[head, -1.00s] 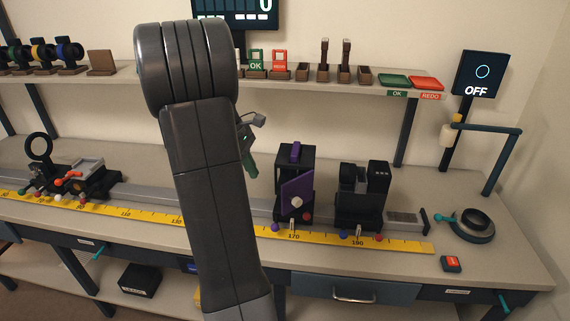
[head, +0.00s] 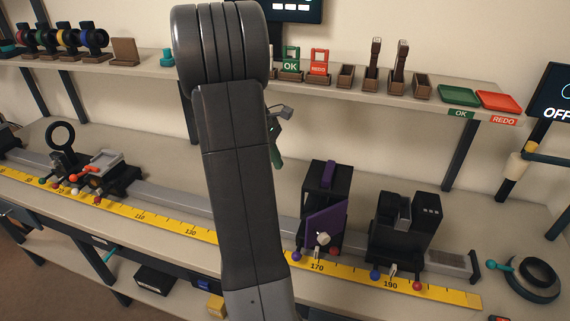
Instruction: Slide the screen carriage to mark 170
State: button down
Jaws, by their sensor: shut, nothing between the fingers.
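A dark carriage with a purple plate (head: 323,222) and white knob stands on the grey rail (head: 170,198), with its lower front near the 170 label on the yellow scale (head: 345,272). It looks like the screen carriage, but I cannot be sure. A second black carriage (head: 402,240) stands to its right near 190. My arm crosses the middle of the head view. Part of my gripper (head: 276,145) shows as a green and dark piece behind the arm, above and left of the purple plate and apart from it. The fingertips are mostly hidden; it is shut and empty.
A carriage with a black ring (head: 61,137) and one with a grey tray-like top (head: 102,163) stand at the left of the rail. A shelf (head: 340,88) with holders and green (head: 459,95) and red (head: 499,101) trays runs above. A dark round ring (head: 535,277) lies at the right.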

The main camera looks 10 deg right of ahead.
jog(key=s+d+f+p, duration=0.1)
jog(key=s+d+f, duration=0.1)
jog(key=d+f, duration=0.4)
jog(key=shift+x, duration=1.05)
jog(key=shift+s, duration=0.2)
jog(key=shift+s+d, duration=0.35)
jog(key=shift+d, duration=0.5)
jog(key=shift+a, duration=0.1)
